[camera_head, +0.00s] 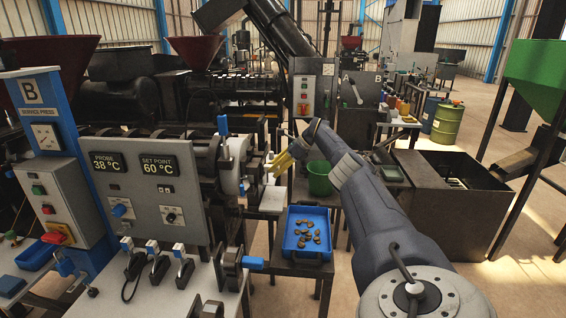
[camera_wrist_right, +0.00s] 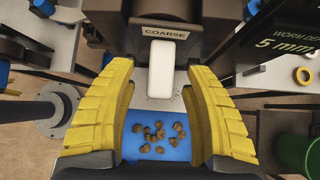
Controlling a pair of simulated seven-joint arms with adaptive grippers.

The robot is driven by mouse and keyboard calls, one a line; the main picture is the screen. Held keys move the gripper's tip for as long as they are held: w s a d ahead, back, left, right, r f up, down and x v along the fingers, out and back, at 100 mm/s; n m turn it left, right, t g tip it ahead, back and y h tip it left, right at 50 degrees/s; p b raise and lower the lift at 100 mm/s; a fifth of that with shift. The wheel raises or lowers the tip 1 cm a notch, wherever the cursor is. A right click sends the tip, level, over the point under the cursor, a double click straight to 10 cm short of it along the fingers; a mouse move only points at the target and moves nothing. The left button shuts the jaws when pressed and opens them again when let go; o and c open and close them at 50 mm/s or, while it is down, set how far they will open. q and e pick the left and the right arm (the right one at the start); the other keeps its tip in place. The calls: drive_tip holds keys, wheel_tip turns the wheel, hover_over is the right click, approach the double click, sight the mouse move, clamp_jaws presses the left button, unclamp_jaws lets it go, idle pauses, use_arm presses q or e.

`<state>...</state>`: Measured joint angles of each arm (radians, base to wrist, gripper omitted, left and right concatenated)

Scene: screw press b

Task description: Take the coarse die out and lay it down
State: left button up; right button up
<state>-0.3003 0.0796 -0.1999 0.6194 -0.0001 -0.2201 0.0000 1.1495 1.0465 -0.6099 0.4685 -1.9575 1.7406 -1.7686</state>
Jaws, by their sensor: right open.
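In the right wrist view, a dark grey-brown block carries a label reading COARSE (camera_wrist_right: 163,33). Below the label a pale white bar (camera_wrist_right: 163,72) sticks out; I cannot tell if it is the die's handle. My right gripper (camera_wrist_right: 160,80) is open, its yellow fingers on either side of the white bar with gaps on both sides. In the head view, my right gripper (camera_head: 283,160) is beside the press (camera_head: 190,165), at its right end. The die cannot be made out clearly in the head view. My left gripper is not in view.
A blue tray (camera_head: 291,243) with several brown pieces stands below my right gripper; it also shows in the wrist view (camera_wrist_right: 178,152). A green bucket (camera_head: 320,178) is close to my right arm. A dark open bin (camera_head: 455,200) stands at the right.

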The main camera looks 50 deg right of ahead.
drive_tip(key=shift+x, duration=1.35)
clamp_jaws()
idle(0.4)
